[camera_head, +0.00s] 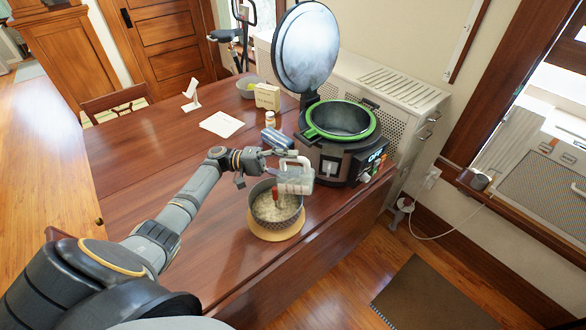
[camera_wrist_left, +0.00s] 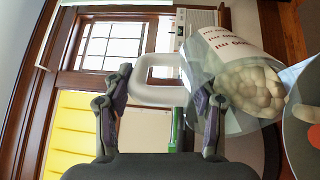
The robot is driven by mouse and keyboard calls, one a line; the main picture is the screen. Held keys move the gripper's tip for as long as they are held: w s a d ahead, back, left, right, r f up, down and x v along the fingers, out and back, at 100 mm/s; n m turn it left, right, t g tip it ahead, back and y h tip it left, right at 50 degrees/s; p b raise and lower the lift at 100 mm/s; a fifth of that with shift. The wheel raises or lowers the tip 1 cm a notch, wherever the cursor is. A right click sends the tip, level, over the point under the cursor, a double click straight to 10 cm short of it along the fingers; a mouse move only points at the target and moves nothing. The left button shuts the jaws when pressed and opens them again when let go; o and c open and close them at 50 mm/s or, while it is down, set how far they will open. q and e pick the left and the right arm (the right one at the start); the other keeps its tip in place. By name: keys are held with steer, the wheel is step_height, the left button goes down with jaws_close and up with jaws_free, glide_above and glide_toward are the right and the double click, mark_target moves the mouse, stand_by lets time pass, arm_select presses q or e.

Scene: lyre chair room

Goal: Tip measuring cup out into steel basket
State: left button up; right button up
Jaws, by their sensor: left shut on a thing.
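My left gripper (camera_head: 278,155) is shut on the white handle of the clear measuring cup (camera_head: 296,180). In the left wrist view the gripper (camera_wrist_left: 160,100) has the handle between its fingers, and the cup (camera_wrist_left: 225,50) shows red markings and pale chunks inside. In the head view the cup looks roughly upright, above the right part of a round grey pot (camera_head: 262,217) with pale contents and a red-handled utensil. A green-rimmed metal vessel (camera_head: 374,124), apparently the steel basket, sits in the open cooker behind and right of the cup. My right gripper is not in view.
The pot stands on a round wooden mat (camera_head: 277,236) near the table's right edge. The cooker's raised lid (camera_head: 306,47) stands behind its opening. A blue item (camera_head: 276,138), small jar (camera_head: 270,118) and box (camera_head: 267,97) are left of the cooker. The left tabletop (camera_head: 150,160) is clear.

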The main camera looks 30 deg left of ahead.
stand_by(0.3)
arm_select(q)
steer(key=shift+s+a+f+h+b, duration=0.15)
steer(key=shift+a+h+b, duration=0.4)
steer(key=shift+b, duration=0.4)
steer(key=shift+s+a+t+b, duration=0.1)
steer(key=shift+a+t+b, duration=0.2)
steer(key=shift+b, duration=0.05)
steer(key=shift+r, duration=0.3)
